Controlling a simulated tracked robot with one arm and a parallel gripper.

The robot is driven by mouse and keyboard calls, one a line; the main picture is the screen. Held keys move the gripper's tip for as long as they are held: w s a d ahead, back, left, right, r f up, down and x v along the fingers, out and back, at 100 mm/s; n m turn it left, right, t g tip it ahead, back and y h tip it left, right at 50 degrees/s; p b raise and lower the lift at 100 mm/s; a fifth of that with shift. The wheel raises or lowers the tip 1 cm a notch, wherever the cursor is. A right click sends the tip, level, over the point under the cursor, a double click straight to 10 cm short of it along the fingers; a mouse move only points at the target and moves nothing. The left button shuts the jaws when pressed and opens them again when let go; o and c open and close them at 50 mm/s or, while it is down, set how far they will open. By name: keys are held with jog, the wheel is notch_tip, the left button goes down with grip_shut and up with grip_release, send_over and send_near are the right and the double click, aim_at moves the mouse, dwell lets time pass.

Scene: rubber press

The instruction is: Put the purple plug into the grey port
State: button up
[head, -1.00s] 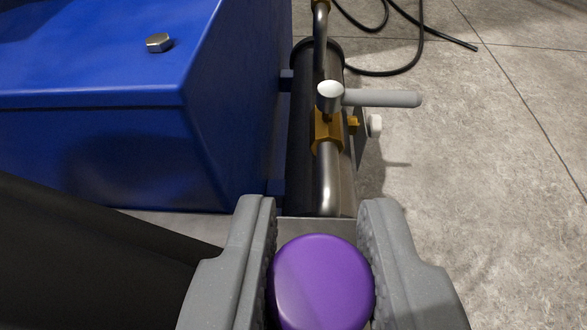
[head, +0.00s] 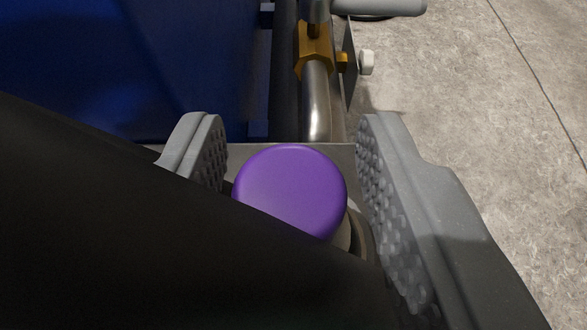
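The purple plug (head: 290,188) shows its round, smooth top between the two fingers of my gripper (head: 288,125). The gripper is open, with a visible gap between each finger pad and the plug. Just below and right of the plug, part of a grey ring-shaped rim (head: 358,235) shows, apparently the grey port. The plug's underside is hidden, so I cannot tell how deep it sits in that rim. A dark smooth shape covers the lower left of the view, hiding the plug's lower left edge and most of my left finger.
A blue housing (head: 110,60) fills the upper left. Beyond the plug, a metal pipe (head: 316,100) with a brass fitting (head: 313,48) and a grey lever handle (head: 385,6) runs up the middle. Bare concrete floor (head: 470,110) lies at right.

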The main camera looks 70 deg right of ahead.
jog(key=shift+o, duration=0.4)
jog(key=shift+r, duration=0.2)
jog(key=p+v, duration=0.2)
jog(key=v, duration=1)
